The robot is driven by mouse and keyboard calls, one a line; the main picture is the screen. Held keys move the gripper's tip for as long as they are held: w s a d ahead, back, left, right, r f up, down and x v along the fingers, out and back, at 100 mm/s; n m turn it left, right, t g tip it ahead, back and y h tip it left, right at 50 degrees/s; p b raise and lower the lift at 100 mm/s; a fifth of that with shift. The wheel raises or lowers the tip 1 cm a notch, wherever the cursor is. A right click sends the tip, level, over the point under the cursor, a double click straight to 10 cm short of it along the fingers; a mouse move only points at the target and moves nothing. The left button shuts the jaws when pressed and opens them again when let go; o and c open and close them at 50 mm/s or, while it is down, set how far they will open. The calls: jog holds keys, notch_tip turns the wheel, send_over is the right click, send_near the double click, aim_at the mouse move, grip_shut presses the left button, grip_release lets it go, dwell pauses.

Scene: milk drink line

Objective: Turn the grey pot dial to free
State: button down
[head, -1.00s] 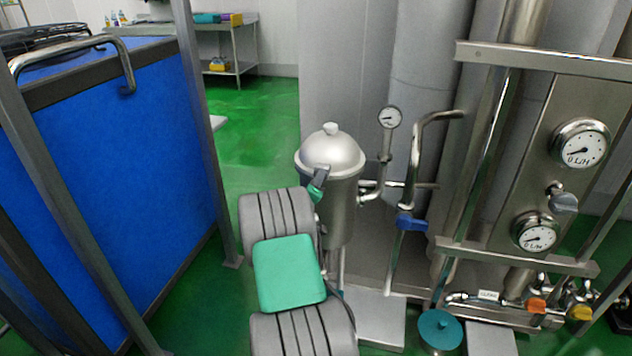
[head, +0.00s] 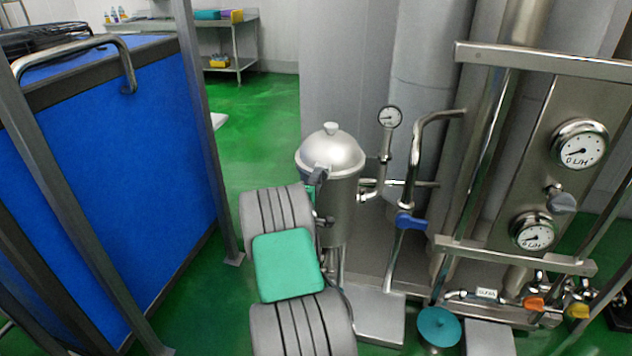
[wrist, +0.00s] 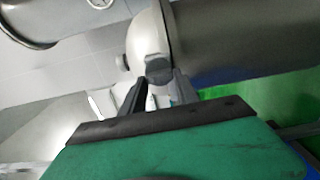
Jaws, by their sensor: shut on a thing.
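The steel pot (head: 338,205) with a domed lid (head: 331,151) stands upright in the middle of the head view. In the wrist view the grey dial (wrist: 158,71) sits at the pot's rim, between the tips of my gripper (wrist: 158,84). The two dark fingers are shut on it, one at each side. My green-backed wrist hides the lower part of that view. In the head view my arm comes up from below and covers the pot's left side, so the dial's setting cannot be read.
A pressure gauge (head: 390,117) and a blue-handled valve (head: 411,222) stand right of the pot. Further right is a panel with two flow gauges and a grey knob (head: 562,202). A blue bin (head: 110,180) and a metal post stand at the left. Green floor lies open behind.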

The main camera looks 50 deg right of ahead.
jog(key=c, duration=0.9)
grip_release()
jog(key=v, duration=0.8)
jog(key=shift+b, duration=0.35)
jog(key=shift+d, duration=0.15)
